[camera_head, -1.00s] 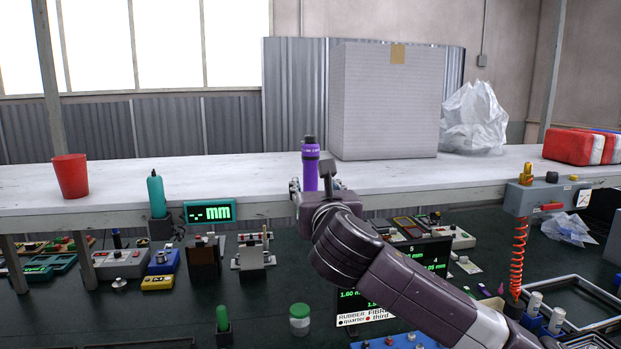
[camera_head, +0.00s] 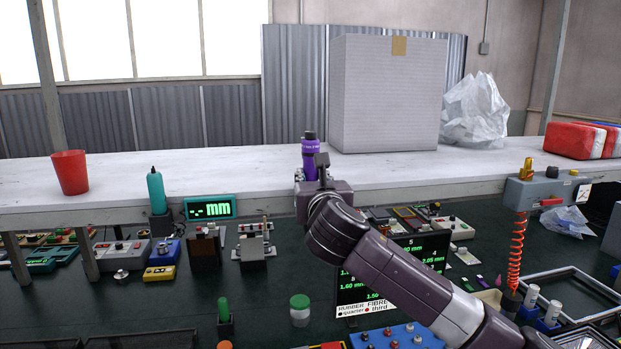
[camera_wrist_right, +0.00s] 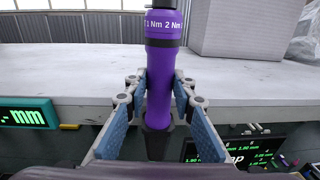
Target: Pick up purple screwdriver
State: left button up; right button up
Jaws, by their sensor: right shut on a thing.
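The purple screwdriver (camera_head: 310,152) stands upright at the front edge of the white shelf, its lower part hidden behind my right gripper in the head view. In the right wrist view the purple screwdriver (camera_wrist_right: 161,70) shows a dark top, a band of white "Nm" marks and a dark holder around its lower end. My right gripper (camera_head: 312,176) is at it; in the wrist view the blue-padded fingers (camera_wrist_right: 160,86) are closed around its purple body from both sides. I cannot tell whether its lower end still sits in the holder. My left gripper is not in view.
A teal screwdriver (camera_head: 156,190) stands in a holder left of a green "mm" display (camera_head: 209,208). A red cup (camera_head: 70,172) and a large grey box (camera_head: 388,95) stand on the shelf (camera_head: 230,165). Several devices crowd the dark bench below.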

jog(key=shift+r, duration=0.1)
grip_shut()
